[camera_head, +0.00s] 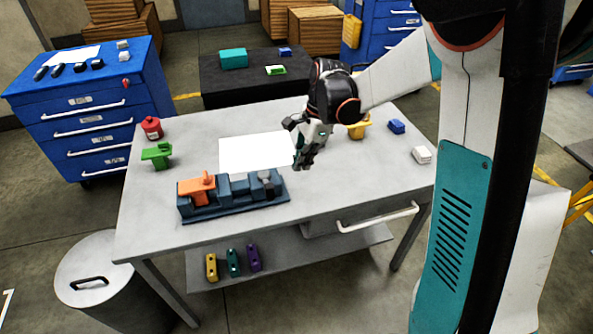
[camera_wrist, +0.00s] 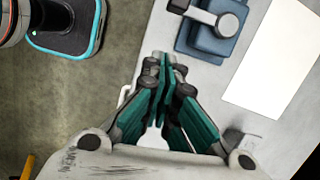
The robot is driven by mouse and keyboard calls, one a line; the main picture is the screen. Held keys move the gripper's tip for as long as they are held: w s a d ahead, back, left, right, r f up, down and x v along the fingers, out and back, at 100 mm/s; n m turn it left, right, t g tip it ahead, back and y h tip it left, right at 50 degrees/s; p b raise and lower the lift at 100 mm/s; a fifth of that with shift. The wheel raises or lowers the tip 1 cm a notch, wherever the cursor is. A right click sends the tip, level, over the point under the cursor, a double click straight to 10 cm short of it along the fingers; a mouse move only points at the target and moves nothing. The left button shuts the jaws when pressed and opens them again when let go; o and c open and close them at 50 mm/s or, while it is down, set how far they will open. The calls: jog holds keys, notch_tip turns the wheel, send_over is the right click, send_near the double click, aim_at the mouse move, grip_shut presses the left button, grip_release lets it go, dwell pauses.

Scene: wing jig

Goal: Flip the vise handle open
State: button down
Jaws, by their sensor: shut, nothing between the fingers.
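The blue vise (camera_head: 235,203) lies on the front left of the grey table, with an orange block (camera_head: 197,189) on its left part. A light grey handle (camera_head: 266,178) is at its right end. In the wrist view, the vise (camera_wrist: 205,42) is cut off by the top edge, and the grey handle (camera_wrist: 203,14) lies across it with a round end. My gripper (camera_head: 305,162) is above the table, right of and behind the vise. Its fingers are together and empty, and in the wrist view the fingertips (camera_wrist: 164,62) are apart from the handle.
A white sheet (camera_head: 257,150) lies behind the vise. A yellow part (camera_head: 359,130), a blue block (camera_head: 397,126) and a white block (camera_head: 422,155) are at the right. The table's front right is clear.

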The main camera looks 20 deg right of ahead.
jog(key=shift+p+v, duration=0.35)
jog(key=shift+v, duration=1.45)
jog(key=s+r+n+t+h, duration=0.1)
jog(key=s+r+n+t, duration=0.2)
jog(key=s+r+n, duration=0.2)
jog(key=s+r+n+t+h, duration=0.1)
jog(key=s+r+n+t, duration=0.3)
jog(key=s+n, duration=0.8)
jog(key=s, duration=0.4)
jog(key=shift+s+r+h+b, duration=0.3)
jog(key=shift+s+r+h, duration=0.05)
jog(key=shift+s+h, duration=0.05)
